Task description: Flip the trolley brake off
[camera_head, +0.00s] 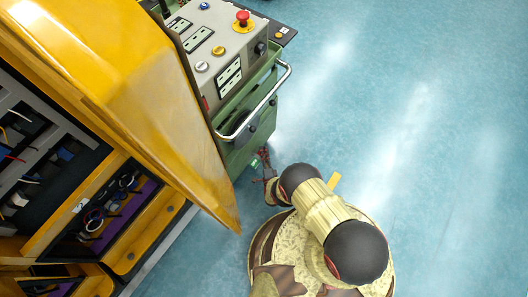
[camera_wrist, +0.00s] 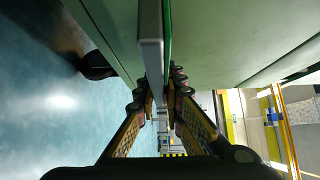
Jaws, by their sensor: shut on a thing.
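The green trolley (camera_head: 262,130) stands at the upper middle of the head view, beside a yellow cabinet. My gripper (camera_head: 264,168) is low at the trolley's near lower side, small and partly hidden by my arm. In the wrist view my gripper (camera_wrist: 162,92) has its fingers on both sides of a flat grey bar with a green edge, which I take to be the trolley brake (camera_wrist: 152,50). The fingers are shut on it. The bar runs along the trolley's pale green panel. Its far end is hidden between the fingers, and I cannot tell its brake position.
The yellow cabinet door (camera_head: 150,80) stands open close to the left of my arm. The trolley's handle (camera_head: 272,100) sticks out above my gripper. A dark caster (camera_wrist: 97,68) shows below the trolley. The blue floor (camera_head: 430,150) on the right is clear.

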